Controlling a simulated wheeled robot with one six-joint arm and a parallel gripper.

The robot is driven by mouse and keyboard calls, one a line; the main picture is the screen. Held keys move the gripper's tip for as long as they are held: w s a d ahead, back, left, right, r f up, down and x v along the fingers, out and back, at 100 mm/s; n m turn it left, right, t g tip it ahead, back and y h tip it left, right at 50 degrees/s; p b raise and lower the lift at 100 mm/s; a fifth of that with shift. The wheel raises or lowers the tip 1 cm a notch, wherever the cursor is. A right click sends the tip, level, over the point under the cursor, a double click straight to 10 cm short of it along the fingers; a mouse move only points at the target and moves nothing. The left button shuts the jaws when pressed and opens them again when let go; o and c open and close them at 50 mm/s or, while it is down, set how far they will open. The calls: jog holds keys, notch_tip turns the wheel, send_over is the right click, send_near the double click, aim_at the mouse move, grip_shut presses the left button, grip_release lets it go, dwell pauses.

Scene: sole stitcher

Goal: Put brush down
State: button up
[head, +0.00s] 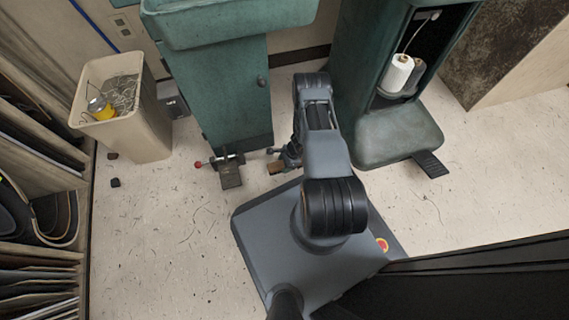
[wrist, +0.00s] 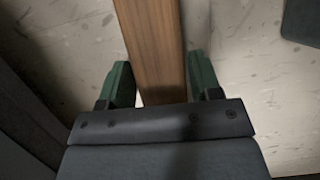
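The brush shows as a long brown wooden piece (wrist: 155,50) in the wrist view, running from the top edge down between my gripper's green fingertips (wrist: 160,88). Bristles are not in sight. In the head view, my gripper (head: 288,157) is low beside the foot of the green machine, partly hidden by my arm. A small brown end of the brush (head: 277,167) shows there. I cannot tell whether the brush touches the floor.
The green machine cabinet (head: 235,90) has a pedal (head: 229,175) and a red-knobbed lever (head: 198,164) at its foot. Another green machine (head: 398,135) with white spools (head: 397,75) stands right. A beige bin (head: 135,135) of scraps stands left. Pale floor (head: 165,235) is mostly clear at left.

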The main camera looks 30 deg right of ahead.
jog(key=shift+o, duration=1.4)
jog(key=shift+r, duration=0.1)
jog(key=p+v, duration=0.5)
jog(key=v, duration=0.7)
jog(key=shift+s, duration=0.1)
